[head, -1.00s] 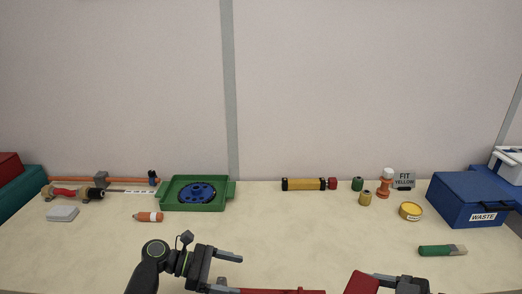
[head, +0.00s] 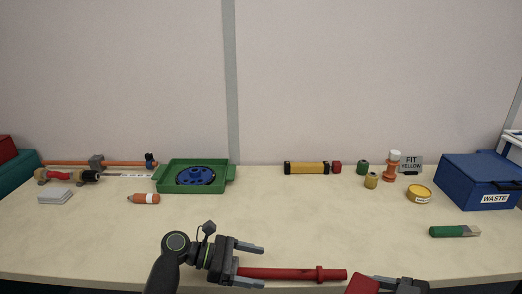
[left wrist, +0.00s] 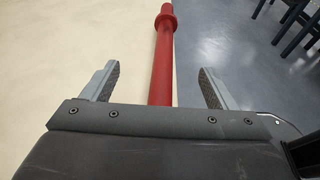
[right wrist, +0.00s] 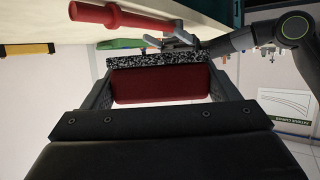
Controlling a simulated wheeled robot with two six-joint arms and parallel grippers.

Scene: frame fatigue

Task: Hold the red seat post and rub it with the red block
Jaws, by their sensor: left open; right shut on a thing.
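The red seat post (head: 295,274) lies at the front edge of the table, a collar near its right end. My left gripper (head: 262,266) is open around the post's left end. In the left wrist view the post (left wrist: 162,65) runs between the spread fingers, with a gap on both sides. My right gripper (head: 382,284) is shut on the red block (head: 361,285), right of the post and apart from it. In the right wrist view the block (right wrist: 160,84) sits between the fingers with a speckled pad along its far side. The head view cuts off the right gripper's lower part.
A green tray (head: 231,173) with a blue disc stands at the back left. An orange bottle (head: 144,198) lies before it. A green-handled brush (head: 454,231), a yellow tin (head: 419,192) and a blue waste box (head: 470,182) are at the right. The middle of the table is clear.

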